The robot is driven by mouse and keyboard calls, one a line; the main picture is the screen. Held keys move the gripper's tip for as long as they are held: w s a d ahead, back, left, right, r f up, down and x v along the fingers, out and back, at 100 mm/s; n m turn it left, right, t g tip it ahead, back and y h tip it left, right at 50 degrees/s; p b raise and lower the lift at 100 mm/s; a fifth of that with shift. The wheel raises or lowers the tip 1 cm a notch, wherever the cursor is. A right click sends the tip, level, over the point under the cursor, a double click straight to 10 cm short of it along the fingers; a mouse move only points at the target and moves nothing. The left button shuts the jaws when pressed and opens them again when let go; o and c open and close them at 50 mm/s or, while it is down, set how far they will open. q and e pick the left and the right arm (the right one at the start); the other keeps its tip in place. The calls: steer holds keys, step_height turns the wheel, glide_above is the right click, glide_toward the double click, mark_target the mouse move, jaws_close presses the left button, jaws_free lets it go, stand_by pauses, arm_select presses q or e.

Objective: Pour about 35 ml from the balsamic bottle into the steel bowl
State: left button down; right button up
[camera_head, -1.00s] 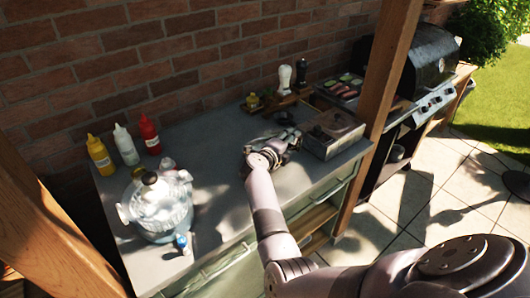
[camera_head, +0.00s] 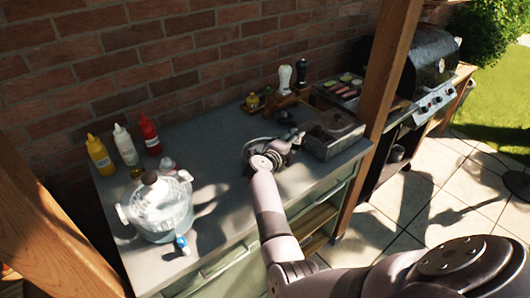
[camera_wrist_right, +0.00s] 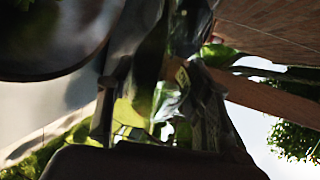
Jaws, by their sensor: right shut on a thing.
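The steel bowl (camera_head: 250,146) is partly hidden behind my gripper and wrist in the head view. A large dark round shape (camera_wrist_right: 45,40) at the upper left of the wrist view is probably this bowl, close to the bottle. I cannot see any liquid flow or the bowl's inside. My left gripper is not in view.
The metal box (camera_head: 332,140) stands close right of my gripper. A clear lidded container (camera_head: 160,210) stands front left, with yellow (camera_head: 99,155), white and red (camera_head: 149,134) squeeze bottles behind. Shakers (camera_head: 284,80) stand at the back. Counter between container and gripper is free.

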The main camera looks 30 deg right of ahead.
steer(key=shift+s+d, duration=0.35)
steer(key=shift+d, duration=0.05)
steer(key=shift+n, duration=0.3)
stand_by(1.1)
steer(key=shift+d, duration=0.1)
